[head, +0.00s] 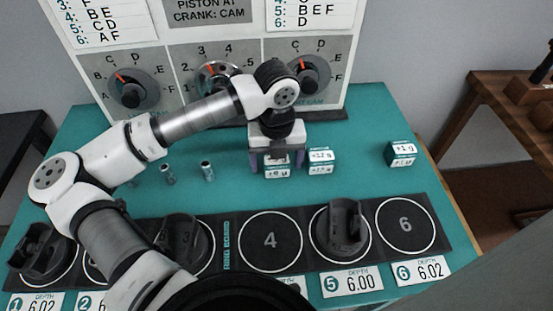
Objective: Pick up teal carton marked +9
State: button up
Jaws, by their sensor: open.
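My gripper (276,162) points down over the teal table, its fingers open and apart. A small teal and white carton (278,172) shows between and just in front of the fingers. Its front label is small and seems to read +9, but I cannot be sure. The fingers and palm hide its upper part, and I cannot tell whether either finger touches it. A second carton (321,162), whose label looks like +12, stands close to the right finger. A third carton (402,153), whose label looks like +1, stands apart at the right.
Two small metal cylinders (208,171) stand on the table (360,120) left of the gripper. A dark ring board (313,204) with numbered circles and dark parts lies in front. A panel with dials (310,73) rises behind. The table is clear between the second and third cartons.

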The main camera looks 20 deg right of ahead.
jog(key=shift+f, duration=0.1)
jog(key=shift+c, duration=0.3)
jog(key=c, duration=1)
